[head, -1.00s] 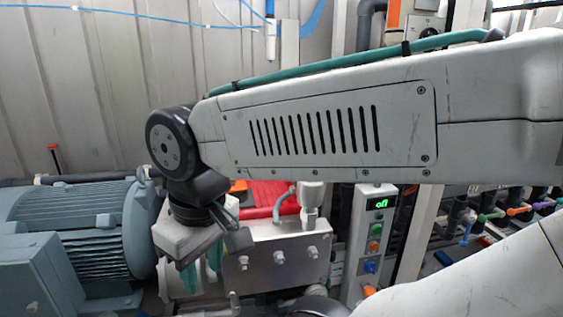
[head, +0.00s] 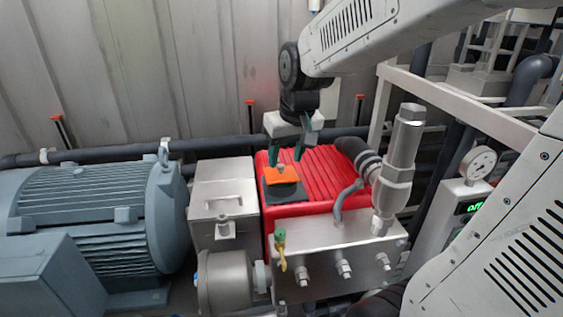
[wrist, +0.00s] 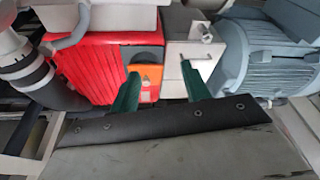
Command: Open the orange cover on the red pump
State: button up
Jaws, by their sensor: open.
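The red pump (head: 327,170) stands in the middle of the head view and at upper left in the wrist view (wrist: 88,62). The orange cover (head: 283,174) lies on a dark square plate on the pump's top, with a small grey knob on it. In the wrist view the orange cover (wrist: 152,73) shows beside the left fingertip, which partly hides it. My gripper (head: 286,154) is open and empty, its green fingers pointing down just behind the cover. In the wrist view my gripper (wrist: 160,78) has its fingers well apart. I cannot tell whether a finger touches the cover.
A grey-blue motor (head: 95,230) stands left, with a steel box (head: 223,195) between it and the pump. A steel block (head: 325,250) with a vertical metal fitting (head: 398,165) is at the front right. A dark pipe (head: 110,152) runs along the wall behind.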

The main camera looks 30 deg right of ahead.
jog(key=m+t, duration=0.1)
send_near(281, 165)
jog(key=shift+h, duration=0.3)
jog(key=shift+a+x, duration=0.2)
jog(key=shift+x, duration=4.05)
